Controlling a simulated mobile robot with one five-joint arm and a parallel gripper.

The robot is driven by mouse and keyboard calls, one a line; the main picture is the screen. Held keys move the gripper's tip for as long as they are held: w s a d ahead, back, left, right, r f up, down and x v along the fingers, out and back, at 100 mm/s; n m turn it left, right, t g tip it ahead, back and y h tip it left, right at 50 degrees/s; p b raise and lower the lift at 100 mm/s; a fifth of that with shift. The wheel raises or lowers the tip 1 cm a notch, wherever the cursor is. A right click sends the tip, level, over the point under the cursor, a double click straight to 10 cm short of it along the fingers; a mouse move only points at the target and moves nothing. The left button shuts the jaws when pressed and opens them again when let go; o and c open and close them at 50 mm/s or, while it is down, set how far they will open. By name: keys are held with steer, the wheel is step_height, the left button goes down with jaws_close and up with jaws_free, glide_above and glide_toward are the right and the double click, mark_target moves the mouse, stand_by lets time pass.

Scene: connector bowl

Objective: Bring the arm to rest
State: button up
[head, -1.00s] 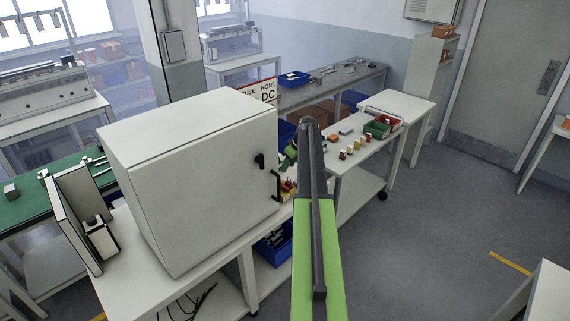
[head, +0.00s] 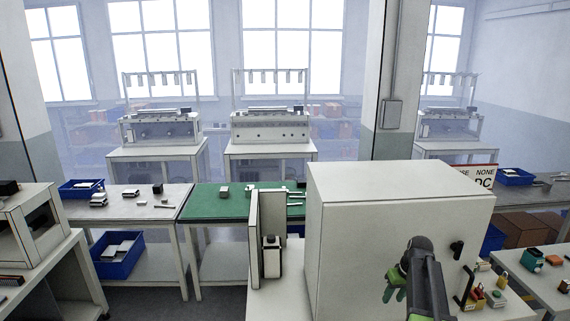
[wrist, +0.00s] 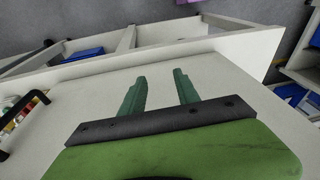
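My gripper (wrist: 159,88) shows in the wrist view with its two green fingers spread apart and nothing between them. In the head view, my gripper (head: 394,283) and dark arm show at the lower right, in front of the white cabinet (head: 345,245). In the wrist view, a pale flat surface lies beyond the fingers, with a black handle (wrist: 22,122) at the left. Whether the fingers touch that surface cannot be told.
A green-topped table (head: 225,205) and a grey table with blue bins (head: 117,255) stand at the left.

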steer(key=s+a+f+b, duration=0.2)
steer(key=s+a+f, duration=0.1)
steer(key=a, duration=0.6)
steer(key=s+a+f+g+b, duration=0.1)
steer(key=s+a+f+b, duration=0.2)
steer(key=s+a, duration=0.3)
steer(key=s+a+f+g+h+b, duration=0.1)
steer(key=s+a+f, duration=0.3)
steer(key=a, duration=0.8)
steer(key=shift+s+m+b, duration=0.3)
steer(key=shift+s+b, duration=0.1)
steer(key=shift+b, duration=0.45)
